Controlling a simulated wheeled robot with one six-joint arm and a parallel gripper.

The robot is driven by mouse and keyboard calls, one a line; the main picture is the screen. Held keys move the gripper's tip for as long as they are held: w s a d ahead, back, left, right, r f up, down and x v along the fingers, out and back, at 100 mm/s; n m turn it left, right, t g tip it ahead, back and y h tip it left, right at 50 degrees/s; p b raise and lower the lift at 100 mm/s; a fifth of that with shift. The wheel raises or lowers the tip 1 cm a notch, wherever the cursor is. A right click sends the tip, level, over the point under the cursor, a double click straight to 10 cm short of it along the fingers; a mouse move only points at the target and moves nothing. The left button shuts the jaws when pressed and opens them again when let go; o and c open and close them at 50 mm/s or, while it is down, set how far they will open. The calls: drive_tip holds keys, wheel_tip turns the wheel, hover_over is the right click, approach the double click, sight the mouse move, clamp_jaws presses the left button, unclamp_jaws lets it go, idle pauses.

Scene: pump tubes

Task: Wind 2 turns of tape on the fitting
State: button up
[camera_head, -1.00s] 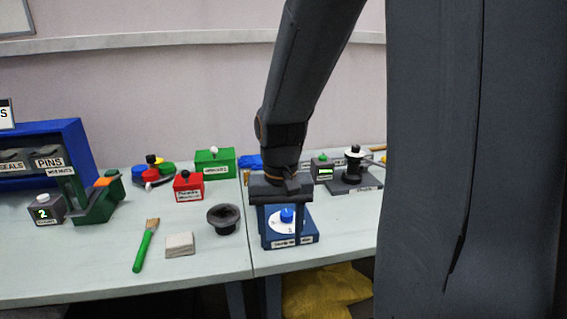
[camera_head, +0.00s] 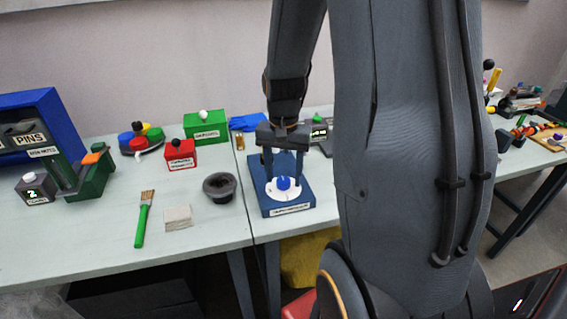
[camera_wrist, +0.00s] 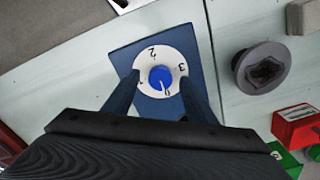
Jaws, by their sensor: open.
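A blue box (camera_head: 268,207) carries a white dial (camera_head: 272,191) with a blue knob (camera_head: 284,183). In the wrist view the dial (camera_wrist: 152,54) has numbers, and the mark on the knob (camera_wrist: 160,74) appears to point near the 0. My gripper (camera_head: 284,172) is open above the dial. In the wrist view its fingers stand on both sides of the knob, with nothing held; contact cannot be told. I cannot make out the fitting or any tape for certain.
Behind are a red box (camera_head: 181,154) and a green box (camera_head: 206,126). A green holder with an orange top (camera_head: 94,180) stands left. My arm hides the table's right part.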

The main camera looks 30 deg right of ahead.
drive_tip(key=shift+f, duration=0.25)
drive_tip(key=c, duration=1.2)
drive_tip(key=shift+m+p, duration=0.65)
drive_tip(key=shift+m, duration=1.05)
drive_tip(key=shift+c, duration=0.2)
drive_tip(key=shift+r+m+p, duration=0.1)
drive_tip(key=shift+m+p, duration=0.2)
drive_tip(key=shift+m, duration=1.4)
